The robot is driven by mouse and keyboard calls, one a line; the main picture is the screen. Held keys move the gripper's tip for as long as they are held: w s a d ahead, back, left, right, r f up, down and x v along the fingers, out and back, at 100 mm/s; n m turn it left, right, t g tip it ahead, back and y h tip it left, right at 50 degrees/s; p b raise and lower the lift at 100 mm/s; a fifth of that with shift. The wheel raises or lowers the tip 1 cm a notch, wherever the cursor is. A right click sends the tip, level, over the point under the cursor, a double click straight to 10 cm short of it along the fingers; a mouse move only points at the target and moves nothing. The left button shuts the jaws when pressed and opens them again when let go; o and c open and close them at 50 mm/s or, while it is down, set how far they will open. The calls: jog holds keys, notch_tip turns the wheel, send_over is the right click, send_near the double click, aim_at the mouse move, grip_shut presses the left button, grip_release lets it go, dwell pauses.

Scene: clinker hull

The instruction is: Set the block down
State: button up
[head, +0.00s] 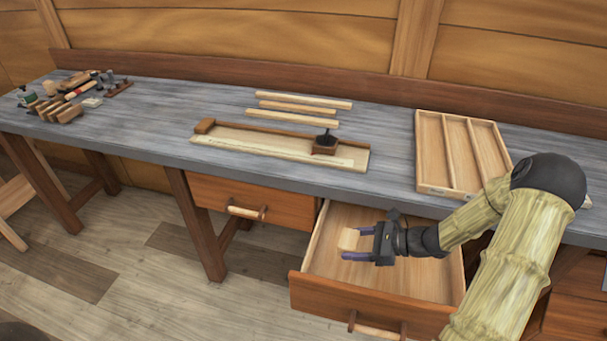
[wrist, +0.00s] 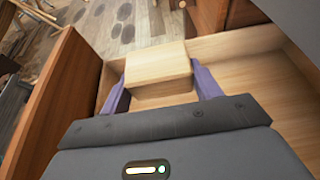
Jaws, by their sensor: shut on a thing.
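A pale wooden block (head: 348,239) is held between the purple fingers of my gripper (head: 357,244). In the wrist view the block (wrist: 158,67) sits between the two fingertips of my gripper (wrist: 161,83). My gripper is shut on it, over the left part of an open drawer (head: 425,279) under the bench. The drawer's pale floor and walls also show in the wrist view (wrist: 240,90). I cannot tell whether the block touches the drawer floor.
A three-slot wooden tray (head: 432,150) lies on the grey bench (head: 388,125) at the right. A long board with a dark tool (head: 326,142) and several pale strips (head: 297,106) lie mid-bench. Tools and blocks crowd the far left. A shut drawer (head: 280,207) is left of the open one.

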aim_at(355, 245)
notch_tip(355, 245, up, 20)
jog(key=s+m+t+h+p, duration=0.1)
jog(key=m+t+p, duration=0.2)
jog(key=p, duration=2.5)
jog(key=shift+s+a+t+h+p, duration=0.2)
jog(key=shift+s+t+h+p, duration=0.1)
jog(key=shift+h+p, duration=0.1)
